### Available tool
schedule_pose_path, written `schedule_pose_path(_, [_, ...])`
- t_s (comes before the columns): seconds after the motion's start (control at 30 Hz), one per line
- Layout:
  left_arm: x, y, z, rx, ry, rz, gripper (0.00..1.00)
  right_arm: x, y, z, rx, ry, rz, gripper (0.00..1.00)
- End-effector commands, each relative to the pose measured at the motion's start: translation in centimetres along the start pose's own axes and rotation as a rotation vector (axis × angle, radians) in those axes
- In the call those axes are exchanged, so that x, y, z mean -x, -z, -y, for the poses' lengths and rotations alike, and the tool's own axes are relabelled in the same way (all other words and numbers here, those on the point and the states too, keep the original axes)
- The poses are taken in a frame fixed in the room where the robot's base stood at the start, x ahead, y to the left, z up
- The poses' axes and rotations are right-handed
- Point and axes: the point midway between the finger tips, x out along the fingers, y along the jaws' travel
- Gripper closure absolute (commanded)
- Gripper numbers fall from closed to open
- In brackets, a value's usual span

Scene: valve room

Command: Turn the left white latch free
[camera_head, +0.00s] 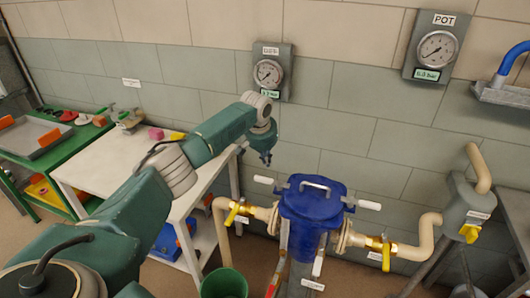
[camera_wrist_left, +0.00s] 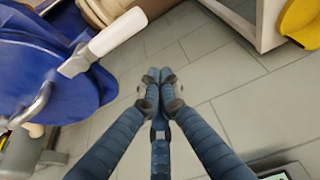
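The blue pot (camera_head: 312,205) stands between pipes, with a metal handle on its lid. The left white latch (camera_head: 263,180) sticks out to the left at the height of its lid. A second white latch (camera_head: 369,205) sticks out on the right. My left gripper (camera_head: 266,158) hangs pointing down, above and close to the left latch. In the left wrist view, my left gripper (camera_wrist_left: 152,88) has its fingertips together with nothing between them. The white latch (camera_wrist_left: 117,32) lies to the upper left of the tips, apart from them. My right gripper is not in view.
Pipes with yellow valves (camera_head: 236,212) join the pot on both sides. A white table (camera_head: 120,165) stands to the left, with a green bin (camera_head: 224,284) in front. Gauges (camera_head: 270,74) hang on the wall behind. Floor shows below the gripper in the wrist view.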

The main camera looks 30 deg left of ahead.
Motion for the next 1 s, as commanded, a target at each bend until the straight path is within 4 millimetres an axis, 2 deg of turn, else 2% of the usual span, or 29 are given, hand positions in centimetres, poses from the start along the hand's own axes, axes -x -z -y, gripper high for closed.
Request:
schedule_pose_path(0.13, [-1.8,0.0,0.0,0.001,0.001,0.001,1.00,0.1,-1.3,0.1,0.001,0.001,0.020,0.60])
schedule_pose_path(0.3, [-1.1,-1.0,0.2,-0.002,0.003,-0.003,1.00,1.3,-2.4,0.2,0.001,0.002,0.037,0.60])
schedule_pose_path(0.63, [-0.4,-3.4,0.1,-0.002,0.002,-0.001,1.00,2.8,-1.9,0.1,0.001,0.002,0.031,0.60])
schedule_pose_path(1.0, [-0.4,-3.8,0.0,0.000,0.001,-0.001,1.00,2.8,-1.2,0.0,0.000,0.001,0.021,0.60])
